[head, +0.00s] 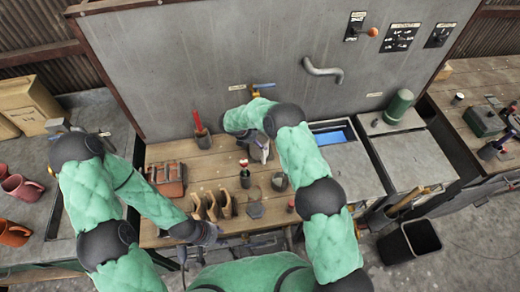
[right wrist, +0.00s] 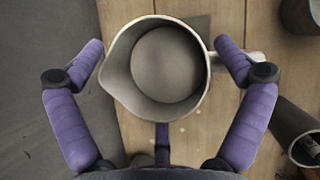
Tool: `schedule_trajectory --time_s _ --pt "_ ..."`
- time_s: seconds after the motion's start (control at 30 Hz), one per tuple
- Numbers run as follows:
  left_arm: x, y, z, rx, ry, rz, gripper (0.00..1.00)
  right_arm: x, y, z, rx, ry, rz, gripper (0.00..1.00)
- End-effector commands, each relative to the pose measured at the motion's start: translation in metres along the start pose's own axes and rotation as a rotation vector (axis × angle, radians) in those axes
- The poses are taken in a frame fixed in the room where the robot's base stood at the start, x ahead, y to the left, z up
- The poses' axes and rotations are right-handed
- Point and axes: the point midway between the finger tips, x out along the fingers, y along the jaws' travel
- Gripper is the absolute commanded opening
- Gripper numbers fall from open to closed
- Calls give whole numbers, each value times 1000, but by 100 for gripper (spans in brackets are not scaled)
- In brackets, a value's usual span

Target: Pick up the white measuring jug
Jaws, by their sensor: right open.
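The white measuring jug (right wrist: 168,65) fills the middle of the right wrist view, seen from above and looking empty. Its spout points left and its handle is at the right. My right gripper (right wrist: 158,48) is open, with one purple finger on each side of the jug; I cannot tell whether they touch it. In the head view the jug (head: 257,153) stands at the back of the wooden bench, partly hidden by my right gripper (head: 264,145). My left gripper (head: 207,233) is low over the bench's front edge, its fingers too small to judge.
A dark cup with a red-topped item (head: 245,178) and a grey cup (head: 280,181) stand close in front of the jug. A grey panel rises behind.

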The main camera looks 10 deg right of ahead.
Motion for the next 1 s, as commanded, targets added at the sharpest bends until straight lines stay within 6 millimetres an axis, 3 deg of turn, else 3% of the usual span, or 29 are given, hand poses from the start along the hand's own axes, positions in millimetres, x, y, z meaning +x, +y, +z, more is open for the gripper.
schedule_trajectory --time_s 0.07,0.3,0.73,1.0 --pt "0 0 0 0 0 0 40 0 0 0 0 0 0 97" --pt "0 0 0 0 0 0 40 0 0 0 -1 0 -1 29" --pt "-1 0 0 0 0 0 40 -4 0 3 1 -2 0 28" --pt "-13 5 0 0 0 0 40 -32 2 22 3 -3 3 26"
